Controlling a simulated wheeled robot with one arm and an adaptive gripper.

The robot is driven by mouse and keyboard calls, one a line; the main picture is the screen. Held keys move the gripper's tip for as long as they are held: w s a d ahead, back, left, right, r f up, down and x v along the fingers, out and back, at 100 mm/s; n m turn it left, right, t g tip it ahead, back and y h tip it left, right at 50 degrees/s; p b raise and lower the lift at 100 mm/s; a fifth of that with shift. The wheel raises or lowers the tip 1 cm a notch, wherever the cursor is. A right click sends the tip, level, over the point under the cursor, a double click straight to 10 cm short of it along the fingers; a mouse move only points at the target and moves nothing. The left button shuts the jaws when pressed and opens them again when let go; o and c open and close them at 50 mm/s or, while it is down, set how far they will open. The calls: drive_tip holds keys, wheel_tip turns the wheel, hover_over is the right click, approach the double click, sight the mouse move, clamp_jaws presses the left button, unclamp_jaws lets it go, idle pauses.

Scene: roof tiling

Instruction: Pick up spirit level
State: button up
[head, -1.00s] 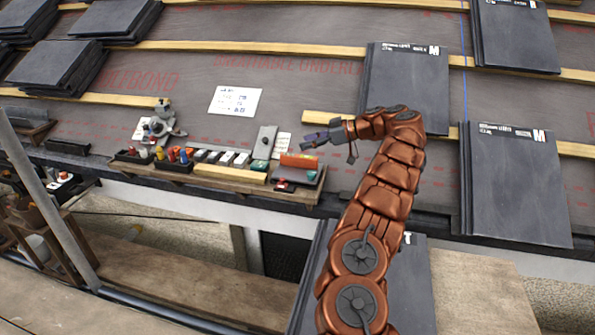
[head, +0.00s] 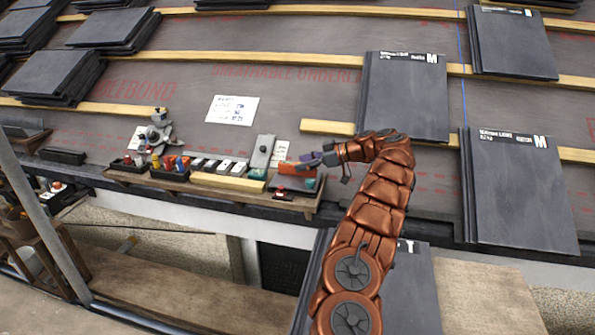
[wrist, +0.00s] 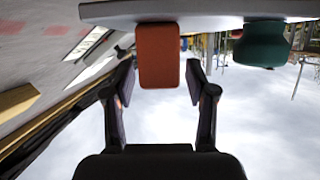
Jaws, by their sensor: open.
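The orange bar, which looks like the spirit level, (head: 287,168) lies at the right end of the wooden tool shelf in the head view. In the wrist view the orange bar (wrist: 158,58) appears end-on against a grey surface, which is at the top of that picture. My gripper (head: 306,162) is at the bar's right end and partly covers it. In the wrist view my gripper (wrist: 160,84) is open, with one finger on each side of the bar and a visible gap on both sides. How far the bar reaches between the fingers is unclear.
A teal item (wrist: 263,44) is close beside the bar in the wrist view. The tool shelf (head: 230,192) also holds a grey plate (head: 262,152), a yellow bar (head: 228,182) and small trays. Stacked slates (head: 405,95) stand behind my arm.

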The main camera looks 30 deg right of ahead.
drive_tip(key=shift+w+a+f, duration=0.2)
drive_tip(key=shift+w+a, duration=0.25)
drive_tip(key=shift+a, duration=0.1)
drive_tip(key=shift+w+a+f, duration=0.25)
drive_tip(key=shift+w+f, duration=0.05)
drive_tip(key=shift+w, duration=0.05)
clamp_jaws()
